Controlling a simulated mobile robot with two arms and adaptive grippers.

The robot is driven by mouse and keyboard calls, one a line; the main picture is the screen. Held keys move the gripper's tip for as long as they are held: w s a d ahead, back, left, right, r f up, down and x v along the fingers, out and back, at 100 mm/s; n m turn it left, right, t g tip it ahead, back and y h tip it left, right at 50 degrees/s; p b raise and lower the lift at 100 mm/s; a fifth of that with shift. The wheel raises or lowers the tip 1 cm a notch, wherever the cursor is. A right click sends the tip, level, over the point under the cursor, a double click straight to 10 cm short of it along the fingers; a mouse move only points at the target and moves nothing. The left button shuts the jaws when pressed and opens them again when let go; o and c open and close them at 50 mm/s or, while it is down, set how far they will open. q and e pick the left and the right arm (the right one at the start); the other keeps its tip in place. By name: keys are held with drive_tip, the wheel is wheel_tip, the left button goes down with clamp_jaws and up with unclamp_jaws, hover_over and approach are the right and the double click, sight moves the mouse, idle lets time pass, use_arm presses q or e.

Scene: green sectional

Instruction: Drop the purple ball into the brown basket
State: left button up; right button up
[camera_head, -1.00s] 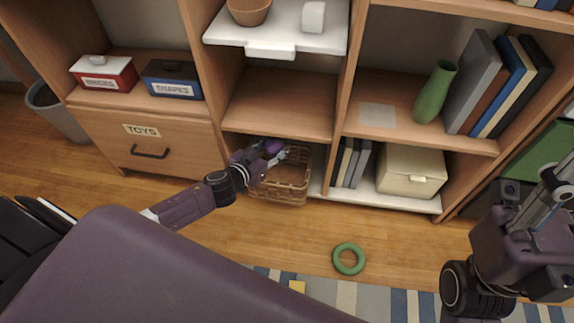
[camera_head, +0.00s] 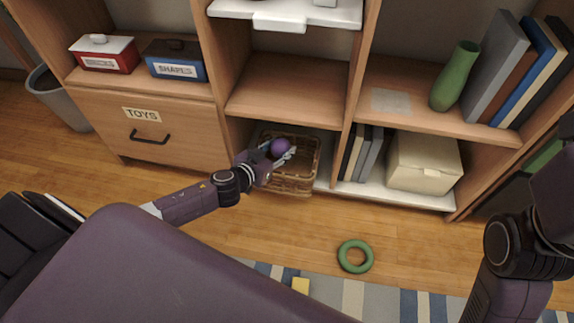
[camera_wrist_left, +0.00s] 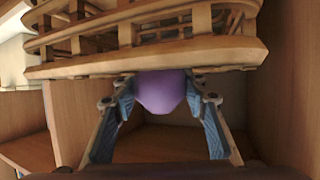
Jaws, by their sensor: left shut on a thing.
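The purple ball (camera_head: 281,147) is held between the fingertips of my left gripper (camera_head: 284,155). In the left wrist view the ball (camera_wrist_left: 161,92) sits between the two blue finger pads of the left gripper (camera_wrist_left: 160,100), which touch its sides. The brown basket (camera_head: 292,184) is a slatted basket in the low middle cubby of the shelf. In the head view the ball and fingertips overlap the basket's opening. The basket's slatted side and rim (camera_wrist_left: 145,62) show in the wrist view. My right arm shows at the right edge, but its gripper is out of view.
The shelf board (camera_head: 285,107) lies above the basket's cubby. Books (camera_head: 361,154) and a beige box (camera_head: 424,163) stand in the cubby to the right. A green ring (camera_head: 355,257) lies on the floor. A grey bin (camera_head: 60,97) stands at far left.

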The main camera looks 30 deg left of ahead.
use_arm(q)
drive_tip(key=o, duration=1.2)
drive_tip(key=shift+o, duration=0.2)
drive_tip(key=shift+s, duration=0.1)
drive_tip(key=shift+s+r, duration=0.1)
drive_tip(key=shift+s, duration=0.15)
drive_tip(key=v, duration=1.1)
drive_tip(key=shift+s+r, duration=0.1)
